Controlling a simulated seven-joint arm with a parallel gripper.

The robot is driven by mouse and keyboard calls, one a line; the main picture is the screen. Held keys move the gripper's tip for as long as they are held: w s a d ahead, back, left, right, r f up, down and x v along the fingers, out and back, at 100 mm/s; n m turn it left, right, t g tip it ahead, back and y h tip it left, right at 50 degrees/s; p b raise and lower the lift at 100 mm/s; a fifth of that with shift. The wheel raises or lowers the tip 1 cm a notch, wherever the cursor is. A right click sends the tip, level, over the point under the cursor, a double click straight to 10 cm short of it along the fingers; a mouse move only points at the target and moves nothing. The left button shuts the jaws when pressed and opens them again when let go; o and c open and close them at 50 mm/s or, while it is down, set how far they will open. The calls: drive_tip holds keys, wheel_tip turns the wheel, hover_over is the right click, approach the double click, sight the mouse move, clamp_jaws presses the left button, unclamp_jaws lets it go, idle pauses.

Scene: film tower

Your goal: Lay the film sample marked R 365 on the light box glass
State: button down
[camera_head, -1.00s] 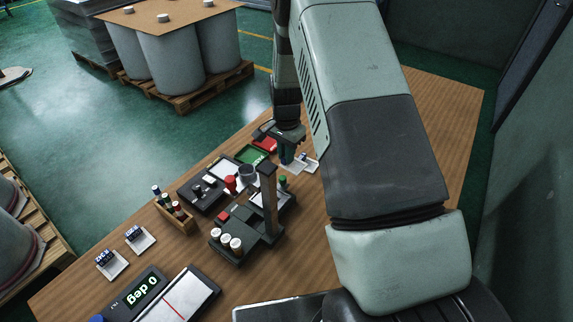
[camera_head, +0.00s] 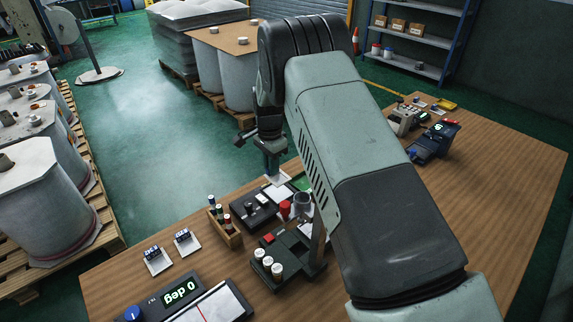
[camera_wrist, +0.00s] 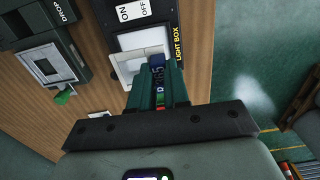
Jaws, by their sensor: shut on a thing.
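My gripper (camera_wrist: 158,85) is shut on a film sample, a pale square frame (camera_wrist: 127,66) with a blue grip block (camera_wrist: 156,61). Part of its marking, which looks like 365, shows between the fingers; the letter is not clear. In the wrist view the frame overlaps the pale glass (camera_wrist: 145,40) of the black light box (camera_wrist: 178,25). I cannot tell whether it touches the glass. In the head view my gripper (camera_head: 271,160) points down at the far table edge, with the sample (camera_head: 277,179) below it and the light box glass (camera_head: 283,192) just beyond its lower edge.
Two other samples with blue blocks (camera_head: 157,261) (camera_head: 187,242) lie at the left. A dark device marked DROP (camera_wrist: 45,65) stands beside the light box. The table's right side has free wood.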

drive_tip(key=shift+f, duration=2.55)
drive_tip(key=shift+f, duration=0.35)
drive_tip(key=shift+c, duration=2.4)
unclamp_jaws()
drive_tip(key=shift+r, duration=3.55)
